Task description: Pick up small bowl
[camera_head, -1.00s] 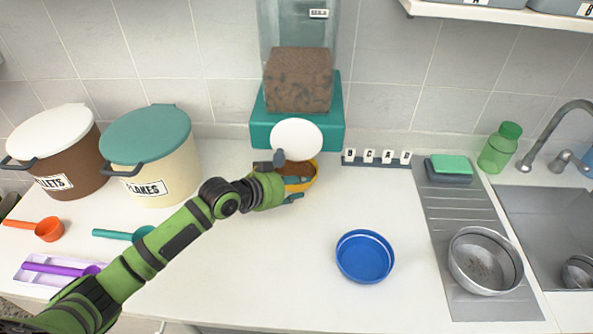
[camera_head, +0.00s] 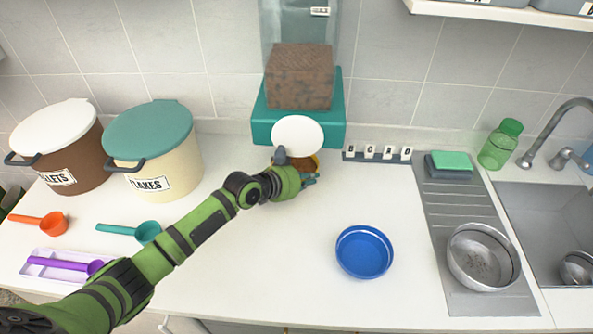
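My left gripper (camera_head: 298,169) is at the bowl's near left side. Its two dark fingertips show apart, one at the bowl's left edge and one in front of it. Whether they touch the bowl is hidden. A blue bowl (camera_head: 364,252), wider and empty, stands at the counter's middle right. A metal bowl (camera_head: 483,257) stands on the grey drainboard. My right gripper is not in view.
The teal dispenser (camera_head: 262,127) with a white disc stands behind the yellow bowl. Letter blocks (camera_head: 377,154) stand to its right. Two lidded bins (camera_head: 150,150) and several scoops (camera_head: 148,232) are at left. The counter's front middle is clear.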

